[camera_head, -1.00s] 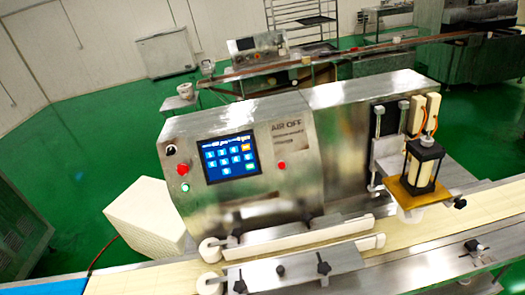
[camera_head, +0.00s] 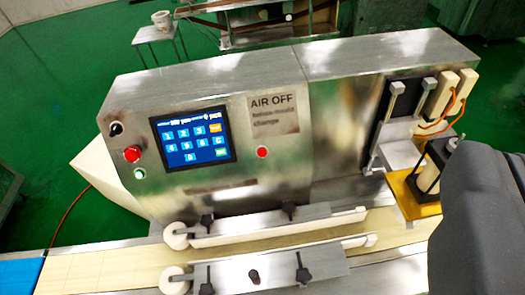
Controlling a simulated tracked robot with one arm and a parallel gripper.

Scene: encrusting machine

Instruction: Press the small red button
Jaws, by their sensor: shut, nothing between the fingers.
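The small red button (camera_head: 262,152) is on the steel front of the encrusting machine (camera_head: 330,95), right of the touch screen and below the "AIR OFF" sign. It is unobstructed, and nothing touches it. A larger red knob-like button (camera_head: 132,154) sits left of the screen. A dark grey part of my own arm fills the lower right corner. My gripper's fingers do not show in this view.
The blue touch screen (camera_head: 193,138) lies between the two red buttons. The conveyor belt (camera_head: 110,268) with white guide rails (camera_head: 280,232) runs below the panel. The yellow-plated press unit (camera_head: 412,200) stands at right. Space before the panel, above the belt, looks clear.

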